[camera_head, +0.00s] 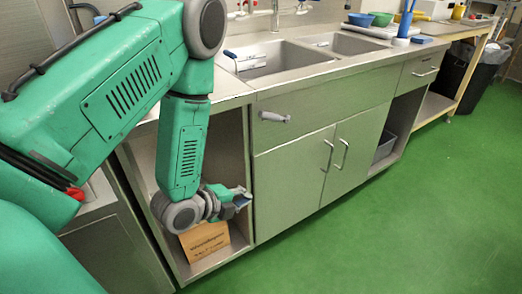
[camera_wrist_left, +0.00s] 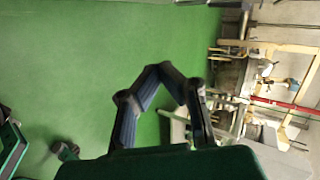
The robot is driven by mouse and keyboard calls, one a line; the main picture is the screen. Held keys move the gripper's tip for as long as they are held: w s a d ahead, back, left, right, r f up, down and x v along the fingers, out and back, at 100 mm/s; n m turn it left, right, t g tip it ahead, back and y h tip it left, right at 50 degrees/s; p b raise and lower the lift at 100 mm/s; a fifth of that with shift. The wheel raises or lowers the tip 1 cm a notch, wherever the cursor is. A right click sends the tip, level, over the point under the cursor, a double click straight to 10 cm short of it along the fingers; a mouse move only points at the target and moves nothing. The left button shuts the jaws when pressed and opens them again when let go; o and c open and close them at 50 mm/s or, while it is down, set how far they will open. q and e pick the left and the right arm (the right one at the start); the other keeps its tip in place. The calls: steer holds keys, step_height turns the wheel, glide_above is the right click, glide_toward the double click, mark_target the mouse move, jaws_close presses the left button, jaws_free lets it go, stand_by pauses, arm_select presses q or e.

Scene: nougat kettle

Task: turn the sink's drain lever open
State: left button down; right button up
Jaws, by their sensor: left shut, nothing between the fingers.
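The drain lever (camera_head: 275,117) is a small grey handle on the steel front panel below the sink (camera_head: 262,48). It lies nearly level, its grip end to the right. My left gripper (camera_head: 245,199) hangs below and to the left of the lever, in front of the open cabinet bay and apart from the lever. In the left wrist view the dark fingers (camera_wrist_left: 168,68) close together at the tips with nothing between them, against green floor. The lever cannot be made out in that view. My right gripper is not in view.
Two cabinet doors with bar handles (camera_head: 327,155) are right of the open bay. A cardboard box (camera_head: 205,240) sits low in the bay. Blue and green bowls (camera_head: 361,19) stand on the counter. A dark bin (camera_head: 483,75) is far right. Green floor (camera_head: 400,220) in front is clear.

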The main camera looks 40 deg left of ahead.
mark_target(277, 118)
arm_select(q)
steer(key=w+a+r+m+t+h+b, duration=0.2)
steer(key=a+r+m+t+b, duration=0.25)
steer(key=m, duration=0.45)
steer(key=w+a+r+m+t+h+b, duration=0.1)
steer(key=w+a+m+t+b, duration=0.2)
steer(key=m+t+b, duration=0.35)
steer(key=w+r, duration=0.1)
steer(key=w, duration=0.2)
steer(key=w+d+r+m+g+p, duration=0.1)
steer(key=w, duration=0.2)
steer(key=w+d+m+g, duration=0.1)
steer(key=w, duration=0.2)
steer(key=shift+d+r+p, duration=0.1)
steer(key=shift+r+p, duration=0.2)
steer(key=shift+r, duration=0.1)
steer(key=shift+w+d+r, duration=0.1)
steer(key=shift+w+r, duration=0.2)
steer(key=shift+r, duration=0.3)
steer(key=shift+w+r, duration=0.25)
steer(key=shift+r, duration=0.35)
steer(key=shift+w+r+b, duration=0.3)
steer(key=shift+r, duration=0.15)
steer(key=shift+a, duration=0.3)
